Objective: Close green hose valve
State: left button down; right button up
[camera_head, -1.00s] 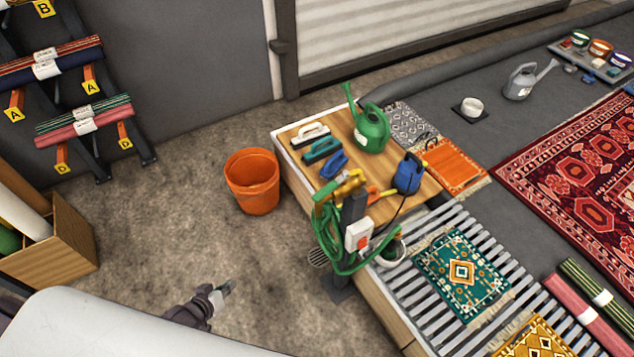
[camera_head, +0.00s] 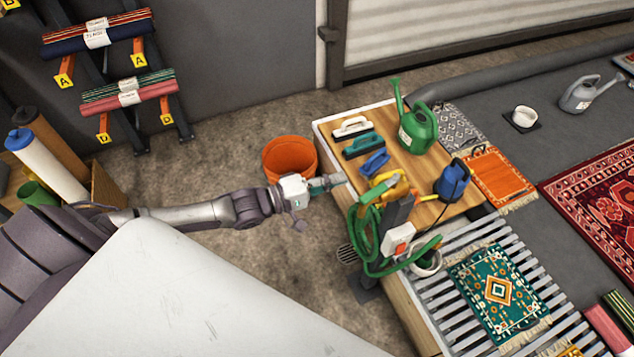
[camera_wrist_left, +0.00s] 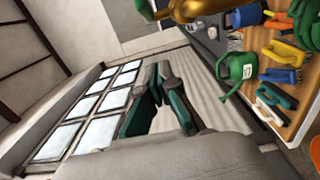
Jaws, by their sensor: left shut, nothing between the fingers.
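The green hose (camera_head: 371,240) hangs coiled on a dark post at the near-left corner of the wooden table. A yellow brass valve or tap (camera_head: 383,187) sits at the top of the post, above the coil. In the left wrist view a blurred brass part (camera_wrist_left: 195,8) shows close up at the top edge. My left gripper (camera_head: 338,180) is shut and empty, a short way left of the brass valve and apart from it. Its fingers (camera_wrist_left: 163,95) also show in the left wrist view. The valve handle's exact position is too small to tell. My right gripper is out of view.
The wooden table (camera_head: 437,185) holds a green watering can (camera_head: 417,130), several brushes (camera_head: 363,145) and a blue sprayer (camera_head: 453,181). An orange bucket (camera_head: 289,156) stands on the floor behind my left arm. A slatted rack (camera_head: 450,305) with a green rug (camera_head: 498,290) lies at right.

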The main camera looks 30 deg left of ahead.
aim_at(380, 188)
pick_arm(q)
jog(key=d+p, duration=0.1)
jog(key=d, duration=0.4)
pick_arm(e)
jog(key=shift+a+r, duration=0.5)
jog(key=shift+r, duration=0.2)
pick_arm(q)
jog(key=shift+p, duration=0.3)
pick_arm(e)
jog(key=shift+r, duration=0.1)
